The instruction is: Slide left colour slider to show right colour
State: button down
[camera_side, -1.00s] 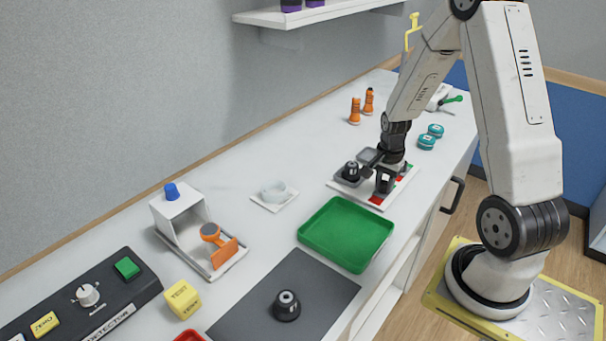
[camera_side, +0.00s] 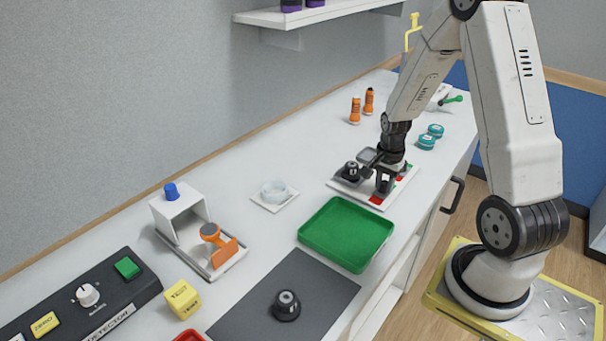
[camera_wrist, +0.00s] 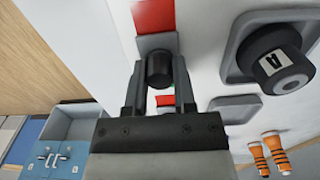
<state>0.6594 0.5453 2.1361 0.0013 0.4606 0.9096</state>
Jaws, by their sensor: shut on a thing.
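The white slider board (camera_side: 336,184) lies on the bench under my gripper (camera_side: 384,182). It carries grey plates and red patches (camera_side: 376,200). In the wrist view my gripper (camera_wrist: 158,75) is shut on a black round slider knob (camera_wrist: 160,68), one finger on each side. A red patch (camera_wrist: 153,15) shows above the knob and another red bit (camera_wrist: 165,100) shows between the fingers. A second black knob marked "A" (camera_wrist: 280,72) stands on a grey plate beside it, free of the gripper; it also shows in the side view (camera_side: 351,171). My gripper hides part of the board.
A green tray (camera_side: 347,269) stands just in front of the board. A small glass dish (camera_side: 274,191) is to its left. Orange bottles (camera_side: 354,111) and teal round tins (camera_side: 427,142) stand behind. A dark mat (camera_side: 240,320) with a black weight (camera_side: 286,306) lies in the foreground.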

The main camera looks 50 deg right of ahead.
jog(key=shift+d, duration=1.6)
jog(key=shift+c, duration=2.1)
grip_release()
jog(key=shift+r, duration=0.1)
notch_tip(320, 180, up, 8)
